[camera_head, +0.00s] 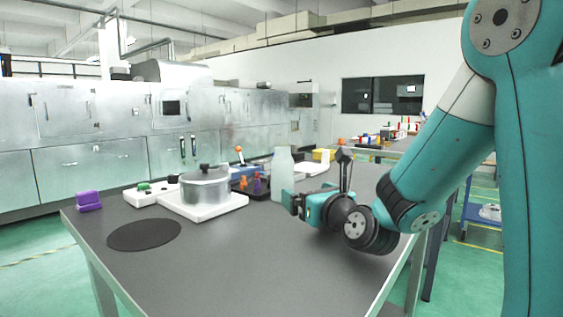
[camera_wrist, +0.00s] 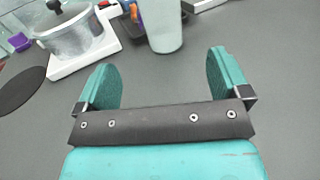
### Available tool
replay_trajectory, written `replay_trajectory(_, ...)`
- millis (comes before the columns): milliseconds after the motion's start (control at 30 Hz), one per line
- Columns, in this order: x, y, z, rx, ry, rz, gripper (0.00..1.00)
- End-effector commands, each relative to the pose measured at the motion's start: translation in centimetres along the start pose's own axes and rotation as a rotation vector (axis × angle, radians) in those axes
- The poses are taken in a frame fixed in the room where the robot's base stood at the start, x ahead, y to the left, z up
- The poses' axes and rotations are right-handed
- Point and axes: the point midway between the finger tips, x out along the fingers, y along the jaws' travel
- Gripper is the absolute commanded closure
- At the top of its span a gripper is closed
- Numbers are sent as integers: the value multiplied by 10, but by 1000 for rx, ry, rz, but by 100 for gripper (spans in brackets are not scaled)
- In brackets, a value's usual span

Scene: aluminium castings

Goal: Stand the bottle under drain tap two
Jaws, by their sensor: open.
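A pale, translucent bottle (camera_head: 283,174) stands upright on the dark table, right of the pot. It also shows at the top of the wrist view (camera_wrist: 162,28), cut off by the frame edge. My gripper (camera_head: 292,203) is low over the table, beside and in front of the bottle. In the wrist view its two teal fingers (camera_wrist: 165,78) are spread apart with bare table between them, and the bottle stands beyond the fingertips, apart from them. I cannot make out a tap marked two in either view.
A lidded metal pot (camera_head: 205,187) sits on a white base (camera_head: 180,209). A round black mat (camera_head: 144,234), a purple block (camera_head: 88,200) and a white board with green knobs (camera_head: 150,193) lie to the left. The table's front middle is clear.

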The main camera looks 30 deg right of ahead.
Motion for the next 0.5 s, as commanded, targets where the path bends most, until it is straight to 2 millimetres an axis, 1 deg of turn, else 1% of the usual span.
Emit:
replay_trajectory(33,3,-2,6,5,8,-8,6)
replay_trajectory(400,30,-7,3,11,8,-23,6)
replay_trajectory(500,50,-5,7,6,5,-18,6)
